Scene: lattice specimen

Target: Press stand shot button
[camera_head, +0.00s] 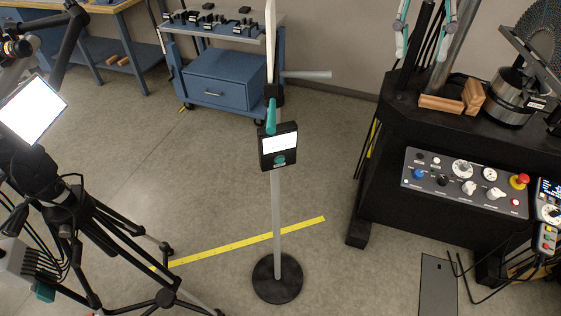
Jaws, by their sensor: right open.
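A slim stand (276,215) with a round black base rises in the middle of the view. On it is a small black box (264,160) with a white label panel on its front. A round teal button (280,159) sits below the label, with nothing touching it. My right gripper (421,52) hangs at the top right edge with its two pale and teal fingers spread apart and empty. It is well to the right of the box and higher in the picture. My left gripper is not in view.
A black tripod (110,232) with a bright panel stands at the left. A black machine with a control panel (465,183) and red knob (519,181) fills the right. A blue cart (222,78) is behind. Floor around the stand's base is mostly clear, crossed by yellow tape (225,249).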

